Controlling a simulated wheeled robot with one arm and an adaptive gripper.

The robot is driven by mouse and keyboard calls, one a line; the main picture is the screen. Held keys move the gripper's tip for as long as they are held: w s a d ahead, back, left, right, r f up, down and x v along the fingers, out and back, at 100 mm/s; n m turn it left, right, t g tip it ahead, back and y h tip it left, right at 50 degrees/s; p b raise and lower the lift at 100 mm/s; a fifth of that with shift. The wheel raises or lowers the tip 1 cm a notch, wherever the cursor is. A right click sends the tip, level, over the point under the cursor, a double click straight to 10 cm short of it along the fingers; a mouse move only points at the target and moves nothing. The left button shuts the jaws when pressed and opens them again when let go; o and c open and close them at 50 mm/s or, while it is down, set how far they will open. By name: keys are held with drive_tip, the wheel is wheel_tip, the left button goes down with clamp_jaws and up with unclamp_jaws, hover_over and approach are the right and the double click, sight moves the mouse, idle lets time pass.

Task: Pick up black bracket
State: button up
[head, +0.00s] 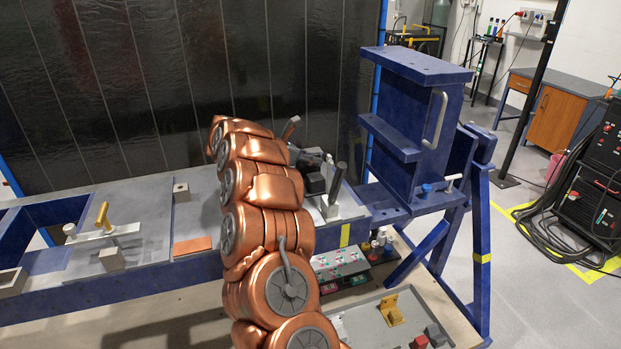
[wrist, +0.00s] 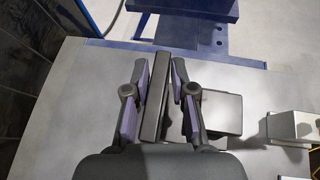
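The black bracket (wrist: 155,105) shows in the wrist view, with a narrow upright plate and a flat part (wrist: 222,112) to its right on the grey table surface. My gripper (wrist: 160,75) is open. Its two fingers stand on either side of the upright plate, with small gaps showing beside it. In the head view my gripper (head: 314,178) is low over the table behind my copper-coloured arm, which hides much of this spot. I cannot clearly tell the bracket from the dark gripper there.
A toggle clamp (head: 330,206) with a dark handle stands close to the right of my gripper. The blue jig frame (head: 405,130) rises further right. A grey tray (head: 405,325) with a yellow bracket (head: 391,310) lies lower down. Another clamp (head: 105,230) is at the left.

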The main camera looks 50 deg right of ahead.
clamp_jaws()
idle(0.4)
